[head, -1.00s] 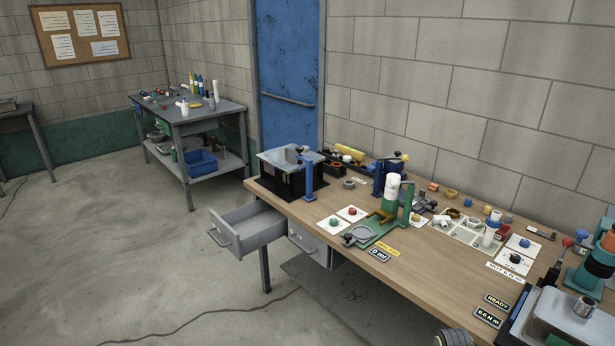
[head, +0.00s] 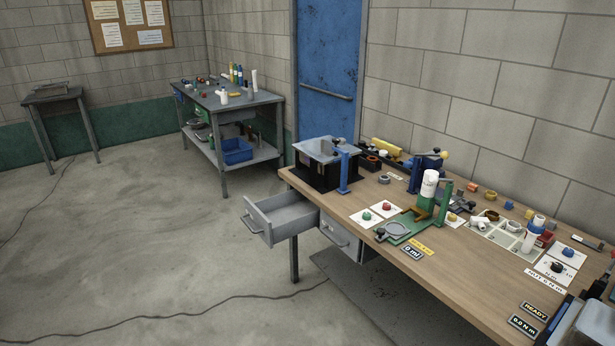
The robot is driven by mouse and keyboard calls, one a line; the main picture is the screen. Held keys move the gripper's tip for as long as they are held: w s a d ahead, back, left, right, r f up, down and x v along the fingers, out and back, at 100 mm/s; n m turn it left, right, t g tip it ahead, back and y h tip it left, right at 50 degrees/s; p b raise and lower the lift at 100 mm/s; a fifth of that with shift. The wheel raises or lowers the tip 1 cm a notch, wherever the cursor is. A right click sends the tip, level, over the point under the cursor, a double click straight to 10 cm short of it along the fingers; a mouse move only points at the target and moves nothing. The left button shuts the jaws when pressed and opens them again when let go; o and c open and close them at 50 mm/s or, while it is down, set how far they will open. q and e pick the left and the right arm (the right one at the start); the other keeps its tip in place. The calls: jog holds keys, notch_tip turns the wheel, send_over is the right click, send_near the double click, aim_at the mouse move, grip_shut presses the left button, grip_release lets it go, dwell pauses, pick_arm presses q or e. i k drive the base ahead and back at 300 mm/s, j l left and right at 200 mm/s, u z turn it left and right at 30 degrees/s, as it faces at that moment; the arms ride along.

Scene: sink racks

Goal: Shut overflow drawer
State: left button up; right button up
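A grey drawer (head: 284,222) under the left end of the wooden workbench (head: 462,252) is pulled out and stands open. Its front panel with a bar handle (head: 252,221) faces left, and the part of its inside that shows looks empty. A second grey drawer (head: 341,238) beside it to the right is shut. I cannot read a label on either drawer. Neither of my grippers shows in the head view.
The bench carries a black box with a clear lid (head: 328,172), a green fixture with a white bottle (head: 428,184), and small parts. Open concrete floor (head: 140,235) lies left of the open drawer, crossed by a cable (head: 205,312). A grey side table (head: 236,104) stands behind.

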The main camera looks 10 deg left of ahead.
aim_at(279, 217)
jog(key=i+j+z, duration=0.15)
jog(key=i+j, duration=0.7)
